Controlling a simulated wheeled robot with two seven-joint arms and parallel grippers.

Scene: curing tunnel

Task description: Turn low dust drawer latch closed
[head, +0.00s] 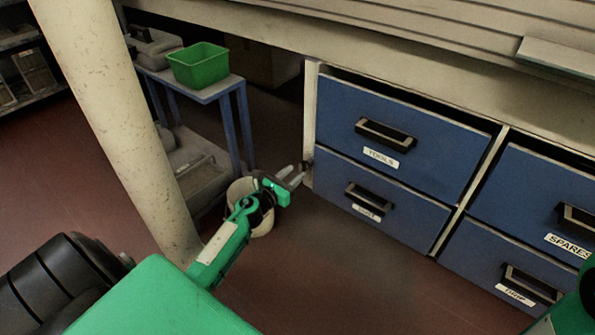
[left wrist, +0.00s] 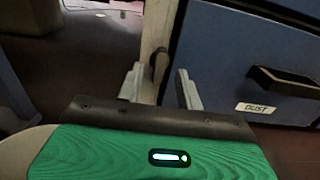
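The low dust drawer (head: 340,188) is the blue lower-left drawer, with a black handle and a label; it looks shut. Its label reads DUST in the left wrist view (left wrist: 257,108). A small dark latch (left wrist: 159,62) sits on the pale cabinet post beside the drawer, its lever looking roughly upright. It is a small dark spot in the head view (head: 306,165). My left gripper (head: 297,174) is open, its fingers pointing at the post. In the left wrist view, the latch lies between and beyond the fingertips (left wrist: 160,71); contact cannot be told. My right gripper is out of view.
A tools drawer (head: 440,150) is above, and a spares drawer (head: 535,195) is to the right. A pale bucket (head: 240,190) stands behind my left wrist. A thick pale column (head: 120,120) and a blue-legged table (head: 205,92) with a green bin (head: 199,66) are at left.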

